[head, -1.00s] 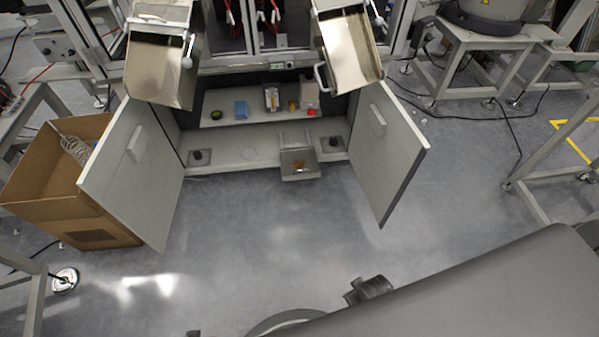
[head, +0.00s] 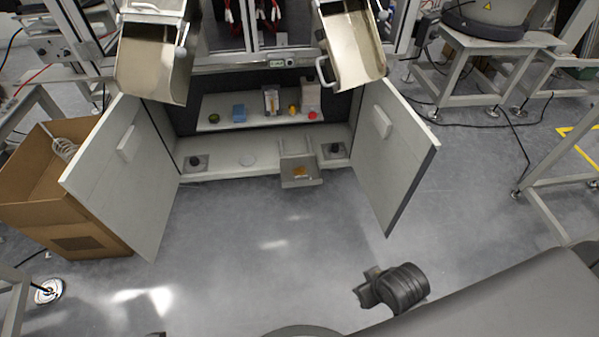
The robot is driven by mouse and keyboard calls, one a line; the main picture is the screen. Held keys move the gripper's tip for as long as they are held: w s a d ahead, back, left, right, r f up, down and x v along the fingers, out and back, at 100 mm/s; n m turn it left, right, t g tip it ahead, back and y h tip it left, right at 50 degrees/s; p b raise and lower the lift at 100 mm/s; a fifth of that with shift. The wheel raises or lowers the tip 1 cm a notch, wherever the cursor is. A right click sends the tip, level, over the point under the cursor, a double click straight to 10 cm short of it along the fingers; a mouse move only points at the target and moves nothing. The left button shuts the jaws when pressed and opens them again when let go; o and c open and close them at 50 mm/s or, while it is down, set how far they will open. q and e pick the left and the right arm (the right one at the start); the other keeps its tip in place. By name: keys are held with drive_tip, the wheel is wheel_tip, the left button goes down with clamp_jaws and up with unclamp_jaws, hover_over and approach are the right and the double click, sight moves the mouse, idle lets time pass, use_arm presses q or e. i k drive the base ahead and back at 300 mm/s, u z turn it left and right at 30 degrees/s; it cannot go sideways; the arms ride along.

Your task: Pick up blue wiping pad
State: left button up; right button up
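The blue wiping pad (head: 239,113) is a small blue block on the upper shelf of the open cabinet, left of the middle. It stands between a dark green round item (head: 214,118) and a clear-fronted holder (head: 271,101). Nothing touches it that I can see. No gripper fingers show in the head view. A dark part of my own body shows at the lower right, far from the pad.
The cabinet's left door (head: 120,175) and right door (head: 392,155) stand open. A metal chute (head: 299,172) juts out at the lower front. Yellow and red items share the shelf. A cardboard box (head: 60,215) stands left. The floor (head: 270,260) before the cabinet is clear.

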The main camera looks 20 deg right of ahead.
sight(238, 115)
drive_tip(key=u, duration=0.25)
drive_tip(key=i, duration=1.75)
drive_tip(key=z, duration=0.1)
